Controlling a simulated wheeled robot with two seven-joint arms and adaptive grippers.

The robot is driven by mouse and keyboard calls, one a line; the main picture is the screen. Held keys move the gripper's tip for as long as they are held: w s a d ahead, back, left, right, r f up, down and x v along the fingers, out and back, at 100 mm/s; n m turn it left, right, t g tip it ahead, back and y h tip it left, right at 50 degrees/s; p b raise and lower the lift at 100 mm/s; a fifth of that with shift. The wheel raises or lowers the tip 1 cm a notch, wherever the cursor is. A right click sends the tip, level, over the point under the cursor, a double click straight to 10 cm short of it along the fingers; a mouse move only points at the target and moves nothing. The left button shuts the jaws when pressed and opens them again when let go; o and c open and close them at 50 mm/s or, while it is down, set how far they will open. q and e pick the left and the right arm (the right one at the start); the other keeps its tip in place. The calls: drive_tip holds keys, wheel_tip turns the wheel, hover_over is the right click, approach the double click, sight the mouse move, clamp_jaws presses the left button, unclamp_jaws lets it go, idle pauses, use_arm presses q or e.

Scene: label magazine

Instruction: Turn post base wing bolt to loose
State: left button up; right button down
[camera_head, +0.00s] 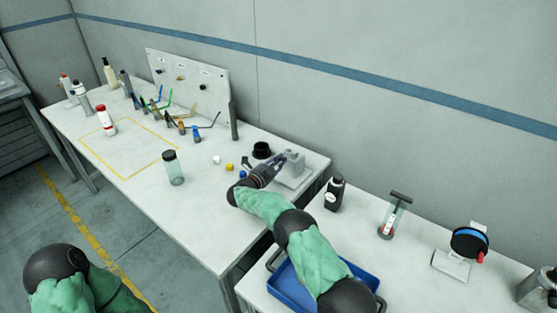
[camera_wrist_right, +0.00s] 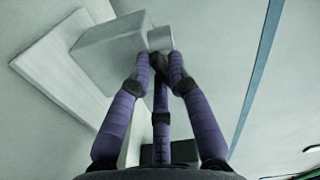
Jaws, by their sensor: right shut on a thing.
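The post base is a pale grey block (camera_head: 294,162) on a flat light plate (camera_head: 314,168) at the right end of the far table. In the wrist view the block (camera_wrist_right: 105,48) and its plate (camera_wrist_right: 60,75) are at upper left. My right gripper (camera_head: 281,161) reaches the block's left side. In the wrist view its three purple fingers (camera_wrist_right: 160,62) come together at a small grey piece (camera_wrist_right: 160,38) beside the block, which looks like the wing bolt. The fingertips hide much of it, and its turn angle cannot be told. Only my left arm shows, at lower left; its gripper is out of view.
A black round part (camera_head: 262,150) and yellow (camera_head: 229,167) and white (camera_head: 216,160) caps lie left of my right gripper. A clear jar (camera_head: 174,168) stands farther left. A blue tray (camera_head: 289,287) and black bottle (camera_head: 334,194) are on the near table.

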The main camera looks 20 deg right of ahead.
drive_tip(key=n+p, duration=0.1)
drive_tip(key=n, duration=0.2)
drive_tip(key=n+p, duration=0.1)
drive_tip(key=n, duration=0.3)
drive_tip(key=shift+s+f, duration=0.1)
drive_tip(key=shift+s, duration=0.1)
drive_tip(key=n+p, duration=0.1)
drive_tip(key=n, duration=0.3)
drive_tip(key=shift+d, duration=0.1)
drive_tip(key=shift+s+n+p, duration=0.1)
drive_tip(key=shift+n+p, duration=0.65)
drive_tip(key=shift+n, duration=1.05)
drive_tip(key=c, duration=1.2)
unclamp_jaws()
drive_tip(key=shift+d, duration=0.1)
drive_tip(key=v, duration=1.2)
